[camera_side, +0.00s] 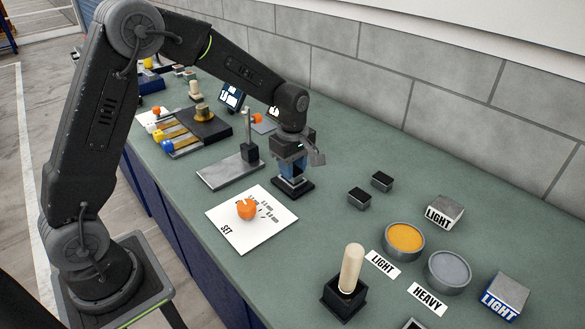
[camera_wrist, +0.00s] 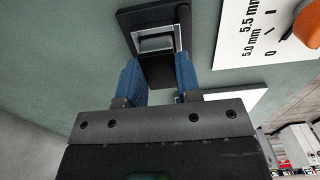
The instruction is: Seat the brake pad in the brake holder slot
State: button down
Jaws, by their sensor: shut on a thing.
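My gripper (camera_side: 291,170) points down over a black brake holder (camera_side: 293,188) in the side view. In the wrist view its two blue fingers (camera_wrist: 157,62) are closed on a dark block, which I take as the brake pad (camera_wrist: 159,78). The holder (camera_wrist: 148,19) shows just beyond the fingertips, with a pale-rimmed rectangular opening and a round dark knob at its corner. The pad's near edge lies by this opening; I cannot tell whether any of it is inside. The pad is hidden by the fingers in the side view.
A white card (camera_side: 257,229) with an orange knob (camera_side: 246,208) lies left of the holder. A grey plate with a post (camera_side: 231,172) stands behind it. Two small dark blocks (camera_side: 359,197) lie to the right, with an orange-filled dish (camera_side: 404,238) farther forward. Bare green bench lies between.

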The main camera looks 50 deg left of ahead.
jog(key=shift+f, duration=0.3)
jog(key=shift+f, duration=0.1)
jog(key=c, duration=0.8)
grip_release()
notch_tip(320, 180, up, 12)
jog(key=s+d+r+m+t, duration=0.1)
jog(key=s+r+m+t, duration=0.1)
jog(key=s+r+m, duration=0.4)
jog(key=s+d+r+m+t, duration=0.1)
jog(key=s+d+m, duration=0.15)
jog(key=s, duration=0.45)
jog(key=s+f+m+t, duration=0.2)
jog(key=s+m, duration=0.7)
jog(key=s, duration=0.2)
jog(key=shift+d+t, duration=0.15)
jog(key=shift+t, duration=0.15)
